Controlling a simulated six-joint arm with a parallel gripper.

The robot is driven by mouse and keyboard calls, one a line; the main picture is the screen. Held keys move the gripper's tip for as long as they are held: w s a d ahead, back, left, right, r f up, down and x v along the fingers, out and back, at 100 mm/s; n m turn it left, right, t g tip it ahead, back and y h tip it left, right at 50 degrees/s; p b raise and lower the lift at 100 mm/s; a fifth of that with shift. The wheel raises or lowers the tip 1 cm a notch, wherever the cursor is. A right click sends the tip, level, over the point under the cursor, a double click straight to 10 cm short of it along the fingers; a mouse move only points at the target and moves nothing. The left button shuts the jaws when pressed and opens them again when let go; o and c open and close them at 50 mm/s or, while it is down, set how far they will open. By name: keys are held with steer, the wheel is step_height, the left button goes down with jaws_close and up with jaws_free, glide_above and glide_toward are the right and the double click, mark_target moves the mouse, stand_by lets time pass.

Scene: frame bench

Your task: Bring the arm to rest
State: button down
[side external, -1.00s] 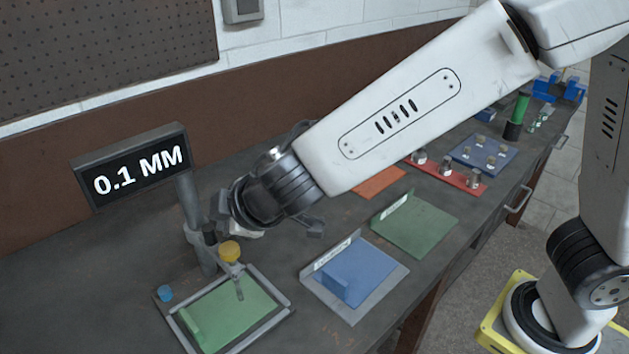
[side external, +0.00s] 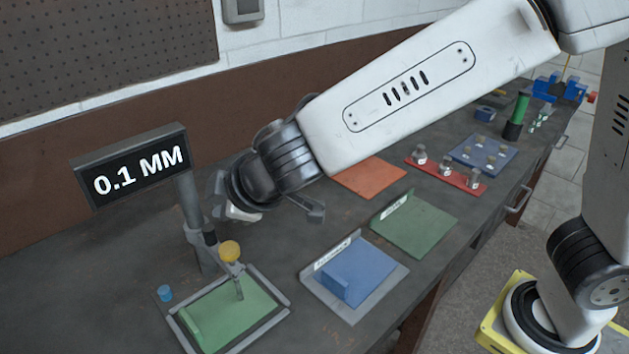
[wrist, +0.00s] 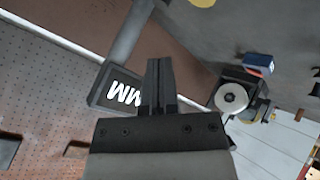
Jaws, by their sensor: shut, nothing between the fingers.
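My gripper shows in the wrist view (wrist: 159,64), its two dark fingers together with nothing between them. In the side external view my arm reaches in from the upper right, its dark wrist hanging above the bench near the display post. The fingertips are hard to make out there, mostly hidden behind the wrist. The gripper touches nothing that I can see.
A display (side external: 135,165) reading 0.1 MM stands by a green plate (side external: 235,310) with a yellow-knobbed gauge (side external: 229,251). A blue tray (side external: 388,288), green tray (side external: 420,225), orange mat (side external: 370,177) and red strip (side external: 440,174) lie to the right.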

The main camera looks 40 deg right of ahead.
steer(key=s+d+f+m+g+h, duration=0.1)
steer(key=s+d+f+m+g, duration=0.2)
steer(key=d, duration=1)
steer(key=s+d+f+m+g, duration=0.3)
steer(key=s+d+f+m, duration=0.5)
steer(key=d, duration=0.6)
step_height(320, 180, down, 2)
steer(key=shift+s+f+h, duration=0.2)
steer(key=shift+s+h, duration=0.2)
steer(key=shift+s, duration=0.05)
